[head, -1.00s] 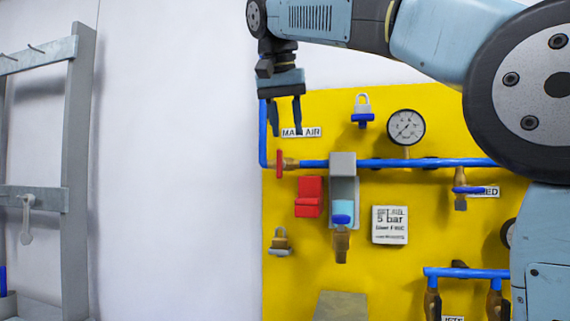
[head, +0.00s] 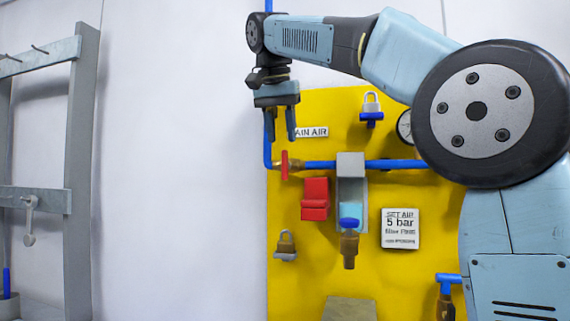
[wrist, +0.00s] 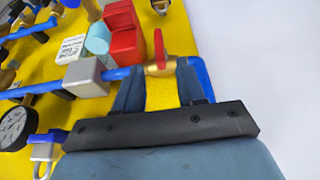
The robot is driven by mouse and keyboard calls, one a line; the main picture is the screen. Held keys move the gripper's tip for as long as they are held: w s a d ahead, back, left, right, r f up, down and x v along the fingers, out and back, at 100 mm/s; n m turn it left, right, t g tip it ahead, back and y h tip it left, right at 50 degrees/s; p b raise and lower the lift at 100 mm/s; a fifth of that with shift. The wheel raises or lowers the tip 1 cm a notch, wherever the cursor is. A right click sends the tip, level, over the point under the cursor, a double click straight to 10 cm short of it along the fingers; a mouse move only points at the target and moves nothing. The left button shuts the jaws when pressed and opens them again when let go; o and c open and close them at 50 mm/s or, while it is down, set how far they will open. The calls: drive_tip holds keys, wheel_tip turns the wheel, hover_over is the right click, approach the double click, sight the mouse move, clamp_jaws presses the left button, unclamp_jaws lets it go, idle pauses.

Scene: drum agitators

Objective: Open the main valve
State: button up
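The main valve has a red handle (head: 284,165) on a brass body at the left end of the blue pipe, below the "MAIN AIR" label (head: 311,132). The handle stands upright, across the pipe. My gripper (head: 281,138) points down just above the valve, with its two fingers apart and nothing between them. In the wrist view, the fingertips of my gripper (wrist: 158,68) lie on either side of the red handle (wrist: 160,45), which shows beyond them. I cannot tell whether they touch anything.
A grey block (head: 350,164) on the pipe and a red box (head: 315,198) sit right of the valve. A second padlock (head: 371,106) is up right.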

sight(283, 151)
drive_tip(key=x, duration=0.8)
drive_tip(key=shift+s, duration=0.1)
clamp_jaws()
